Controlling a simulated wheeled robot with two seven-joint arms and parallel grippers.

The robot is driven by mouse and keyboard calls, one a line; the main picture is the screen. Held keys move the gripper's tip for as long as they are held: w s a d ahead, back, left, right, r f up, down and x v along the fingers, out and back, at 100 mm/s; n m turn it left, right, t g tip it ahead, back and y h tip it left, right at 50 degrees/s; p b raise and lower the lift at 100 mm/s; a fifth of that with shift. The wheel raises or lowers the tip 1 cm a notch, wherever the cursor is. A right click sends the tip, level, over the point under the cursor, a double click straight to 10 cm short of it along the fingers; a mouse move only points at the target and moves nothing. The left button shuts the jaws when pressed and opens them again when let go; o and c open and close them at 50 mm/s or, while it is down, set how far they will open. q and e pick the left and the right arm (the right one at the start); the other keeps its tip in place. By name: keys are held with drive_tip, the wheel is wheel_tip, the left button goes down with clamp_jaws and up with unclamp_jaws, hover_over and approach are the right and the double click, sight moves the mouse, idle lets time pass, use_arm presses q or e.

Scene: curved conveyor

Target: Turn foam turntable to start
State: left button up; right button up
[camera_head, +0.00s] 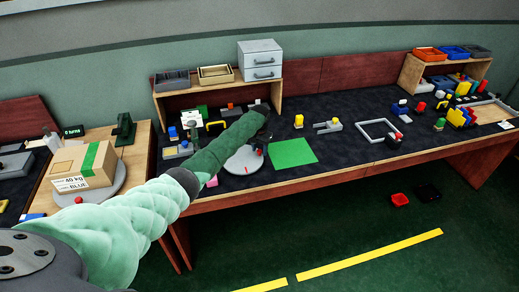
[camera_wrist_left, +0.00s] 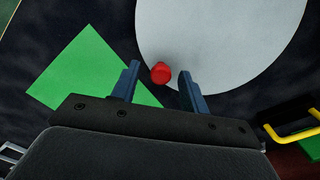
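The foam turntable is a pale grey disc (camera_head: 243,162) on the dark bench, left of a green sheet (camera_head: 293,152). I see a gap to both fingers. In the head view my left gripper (camera_head: 262,146) hangs over the disc's right side, mostly hidden by the arm. My right gripper is not in view.
A second turntable (camera_head: 108,187) with a carton (camera_head: 82,166) and a red knob stands at the left. Shelves (camera_head: 160,104) with trays and a grey drawer unit (camera_head: 260,60) are behind. A yellow-handled item (camera_wrist_left: 290,132) lies near the disc.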

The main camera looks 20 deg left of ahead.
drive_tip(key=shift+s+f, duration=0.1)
use_arm(q)
drive_tip(key=shift+r, duration=0.35)
wheel_tip(320, 180, up, 6)
drive_tip(key=shift+f+b, duration=0.1)
drive_tip(key=shift+b, duration=1.15)
drive_tip(key=shift+r, duration=0.7)
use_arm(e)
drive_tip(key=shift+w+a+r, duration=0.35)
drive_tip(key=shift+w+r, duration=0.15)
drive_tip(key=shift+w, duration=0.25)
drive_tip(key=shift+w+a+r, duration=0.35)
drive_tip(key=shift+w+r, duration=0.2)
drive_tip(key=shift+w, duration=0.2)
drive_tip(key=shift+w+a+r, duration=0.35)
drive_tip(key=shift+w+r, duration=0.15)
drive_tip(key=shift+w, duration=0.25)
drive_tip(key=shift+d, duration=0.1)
